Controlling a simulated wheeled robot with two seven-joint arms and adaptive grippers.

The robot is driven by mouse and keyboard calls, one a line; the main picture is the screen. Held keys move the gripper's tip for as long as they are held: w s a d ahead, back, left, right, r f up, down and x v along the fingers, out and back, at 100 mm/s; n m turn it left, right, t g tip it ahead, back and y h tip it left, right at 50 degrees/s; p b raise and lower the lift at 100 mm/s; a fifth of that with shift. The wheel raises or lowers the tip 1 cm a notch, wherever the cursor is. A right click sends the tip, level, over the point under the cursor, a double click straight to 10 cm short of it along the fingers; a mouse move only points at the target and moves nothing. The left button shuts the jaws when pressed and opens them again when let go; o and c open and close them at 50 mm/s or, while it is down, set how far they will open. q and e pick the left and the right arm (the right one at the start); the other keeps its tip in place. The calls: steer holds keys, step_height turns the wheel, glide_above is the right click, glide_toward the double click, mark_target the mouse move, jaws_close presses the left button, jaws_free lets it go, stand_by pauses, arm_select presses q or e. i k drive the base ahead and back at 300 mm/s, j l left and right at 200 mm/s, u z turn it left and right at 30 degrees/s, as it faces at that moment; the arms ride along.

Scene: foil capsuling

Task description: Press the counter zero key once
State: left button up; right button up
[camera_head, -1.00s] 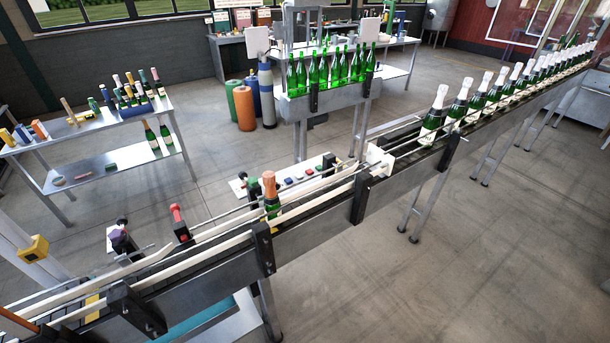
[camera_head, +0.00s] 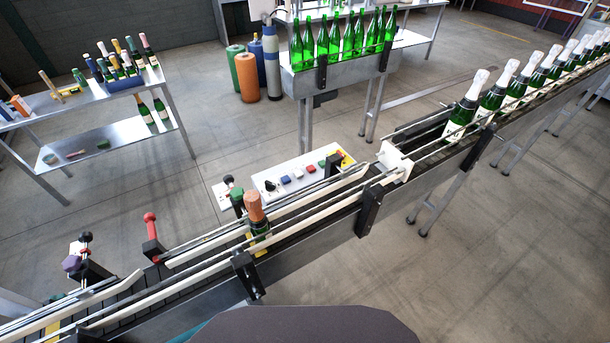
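A white control panel (camera_head: 262,181) lies behind the conveyor, left of the white gate block (camera_head: 395,161). The labels are too small to read, so I cannot tell which key is the counter zero key. Neither of my grippers is in view.
One bottle with an orange-brown capsule (camera_head: 254,208) stands between the conveyor rails. A red-knobbed lever (camera_head: 151,226) rises at the left. Several white-foiled bottles (camera_head: 466,107) queue at right; green bottles (camera_head: 335,38) stand behind. The floor in front is clear.

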mark_target(285, 179)
steer(key=k+l+u, duration=0.15)
steer(key=l, duration=0.25)
steer(key=k+l+u, duration=0.2)
steer(key=l, duration=0.2)
steer(key=k+l+u, duration=0.15)
steer(key=k+l, duration=0.15)
